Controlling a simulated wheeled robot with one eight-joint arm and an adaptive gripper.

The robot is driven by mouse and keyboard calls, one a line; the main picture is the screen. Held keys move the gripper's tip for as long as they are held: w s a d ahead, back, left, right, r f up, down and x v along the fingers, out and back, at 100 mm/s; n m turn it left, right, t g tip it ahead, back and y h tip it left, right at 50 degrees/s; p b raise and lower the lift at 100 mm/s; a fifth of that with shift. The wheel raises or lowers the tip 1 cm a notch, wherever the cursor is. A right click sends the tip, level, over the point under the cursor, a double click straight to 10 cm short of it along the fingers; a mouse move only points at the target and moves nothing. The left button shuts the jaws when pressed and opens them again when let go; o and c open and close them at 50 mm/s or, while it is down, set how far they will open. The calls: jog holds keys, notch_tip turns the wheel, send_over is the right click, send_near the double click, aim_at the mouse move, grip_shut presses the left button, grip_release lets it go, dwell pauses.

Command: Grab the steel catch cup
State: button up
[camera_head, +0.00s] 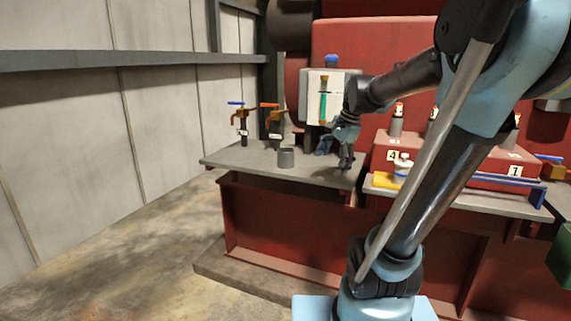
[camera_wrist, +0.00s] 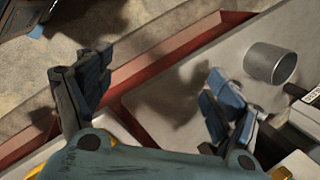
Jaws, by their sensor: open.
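The steel catch cup (camera_head: 286,158) is a small grey cylinder standing upright on the grey bench top, left of my gripper in the head view. It also shows in the wrist view (camera_wrist: 270,64) at the upper right, beyond the right finger. My gripper (camera_head: 346,160) is above the right part of that bench top. In the wrist view my gripper (camera_wrist: 155,95) has its two fingers spread wide, with nothing between them. The cup is outside the fingers and apart from them.
Two valves with a blue handle (camera_head: 236,103) and an orange handle (camera_head: 270,105) stand behind the cup. A white panel with a green gauge (camera_head: 323,100) is at the back. The bench top left of the cup is clear.

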jog(key=w+a+r+m+y, duration=0.1)
jog(key=w+a+r+m, duration=0.2)
jog(key=w, duration=0.3)
jog(key=w+a+r+m+y, duration=0.1)
jog(key=w+a+r+m, duration=0.1)
jog(key=w+m, duration=0.3)
jog(key=w+a+r+m, duration=0.2)
jog(key=w+a+r, duration=0.1)
jog(key=w, duration=0.4)
send_near(286, 157)
jog(key=shift+y, duration=0.3)
jog(key=w+f, duration=0.1)
jog(key=f, duration=0.1)
jog(key=w+a+f, duration=0.1)
jog(key=w+f, duration=0.2)
jog(key=f, duration=0.1)
jog(key=shift+w+a, duration=0.25)
jog(key=shift+a, duration=0.05)
jog(key=shift+a+x, duration=0.25)
jog(key=shift+x, duration=2.3)
jog(key=shift+r, duration=0.15)
jog(key=c, duration=1.2)
